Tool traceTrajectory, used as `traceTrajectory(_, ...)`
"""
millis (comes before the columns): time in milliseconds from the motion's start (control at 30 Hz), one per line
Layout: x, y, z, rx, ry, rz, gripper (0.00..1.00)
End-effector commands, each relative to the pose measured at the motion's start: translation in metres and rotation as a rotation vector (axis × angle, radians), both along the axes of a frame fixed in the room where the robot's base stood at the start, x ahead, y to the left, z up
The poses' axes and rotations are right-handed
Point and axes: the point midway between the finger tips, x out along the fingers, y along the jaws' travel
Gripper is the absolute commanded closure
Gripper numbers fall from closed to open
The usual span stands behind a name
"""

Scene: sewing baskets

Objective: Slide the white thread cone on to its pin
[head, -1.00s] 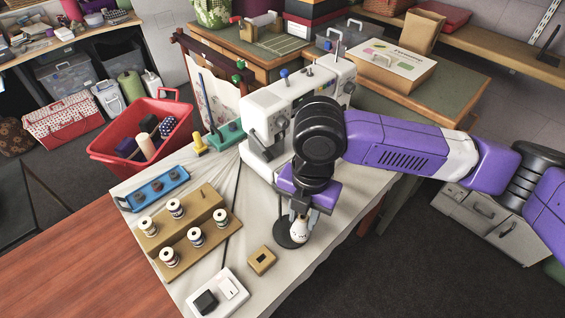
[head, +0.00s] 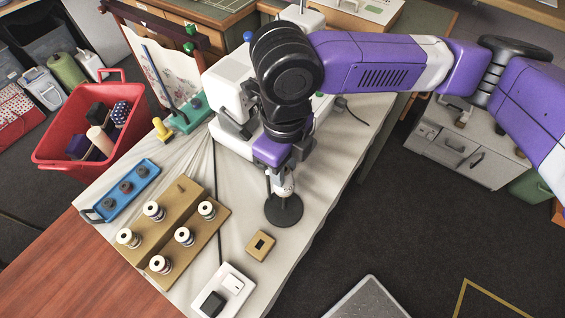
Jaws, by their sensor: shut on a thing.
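My gripper (head: 283,177) is shut on the white thread cone (head: 284,191), which has small dark marks on it. Only the lower part of the cone shows below my fingers; the rest is hidden. Below it is a round black stand (head: 284,212) on the pale cloth. A thin dark upright rod (head: 268,186) shows just left of the cone, over the stand's left part. The cone overlaps the stand in the picture. I cannot tell whether the cone is around a pin or touches the base.
A tan rack (head: 208,232) with several spools stands left of the stand. A small tan block (head: 260,245) and a white tray (head: 244,281) lie in front. The white sewing machine (head: 230,80) stands close behind. A red basket (head: 60,135) is far left.

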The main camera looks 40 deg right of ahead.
Motion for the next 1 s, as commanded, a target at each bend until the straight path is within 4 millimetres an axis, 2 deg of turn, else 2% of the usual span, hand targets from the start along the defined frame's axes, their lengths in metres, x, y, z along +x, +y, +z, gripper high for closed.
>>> traceTrajectory(500, 0.000, 0.000, -0.048, 0.001, 0.001, -0.002, 1.00)
traceTrajectory(700, 0.000, 0.000, -0.055, 0.001, 0.000, -0.002, 1.00)
traceTrajectory(1000, 0.000, 0.000, -0.054, 0.001, 0.000, -0.002, 1.00)
